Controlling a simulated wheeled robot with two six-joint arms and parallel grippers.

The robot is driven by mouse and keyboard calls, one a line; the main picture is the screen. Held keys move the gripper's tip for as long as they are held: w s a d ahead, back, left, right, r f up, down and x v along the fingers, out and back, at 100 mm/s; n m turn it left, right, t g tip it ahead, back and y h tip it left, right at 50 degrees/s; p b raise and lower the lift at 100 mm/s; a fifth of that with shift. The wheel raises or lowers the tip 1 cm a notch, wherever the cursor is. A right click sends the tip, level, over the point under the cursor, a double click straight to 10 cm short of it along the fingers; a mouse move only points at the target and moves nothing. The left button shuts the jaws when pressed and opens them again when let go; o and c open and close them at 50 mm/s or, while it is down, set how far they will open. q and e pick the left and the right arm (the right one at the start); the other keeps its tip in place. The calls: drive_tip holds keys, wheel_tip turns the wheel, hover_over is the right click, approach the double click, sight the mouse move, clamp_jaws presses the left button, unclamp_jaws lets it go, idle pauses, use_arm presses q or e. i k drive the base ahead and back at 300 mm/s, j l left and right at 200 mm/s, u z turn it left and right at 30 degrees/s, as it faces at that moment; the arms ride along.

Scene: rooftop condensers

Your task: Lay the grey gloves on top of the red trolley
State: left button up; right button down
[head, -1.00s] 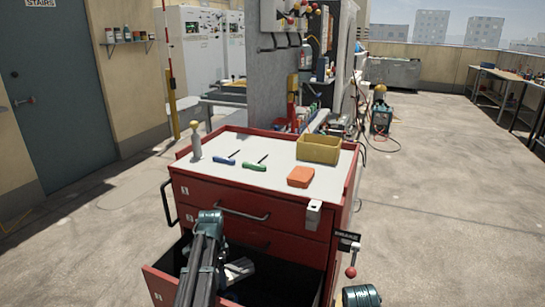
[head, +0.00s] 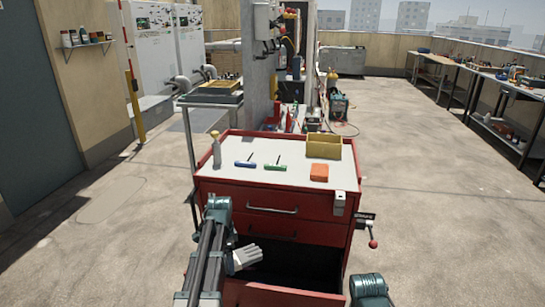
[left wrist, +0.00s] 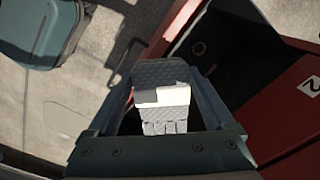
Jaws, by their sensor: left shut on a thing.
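The grey gloves (head: 245,257) show in the head view in front of the red trolley (head: 325,232), by the left side of its open lower drawer. My left gripper (left wrist: 162,88) is shut on them. In the left wrist view the gloves (left wrist: 163,118) sit between its two fingers, with floor and the drawer's dark inside beyond. In the head view my left arm hides most of that gripper. The trolley's white top (head: 225,177) is higher than the gloves. My right gripper is out of view; only a part of my right arm shows at the bottom.
On the trolley top stand a pale bottle (head: 216,150), a blue-handled tool (head: 245,164), a green-handled tool (head: 275,167), an orange block (head: 319,172) and a yellow bin (head: 323,147). Open floor lies to the right.

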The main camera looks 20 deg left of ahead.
sight(258, 149)
drive_tip(key=j+u, duration=0.15)
drive_tip(key=j, duration=0.3)
drive_tip(key=i+j+u, duration=0.2)
drive_tip(key=j, duration=0.25)
drive_tip(key=j+u, duration=0.15)
drive_tip(key=j, duration=0.3)
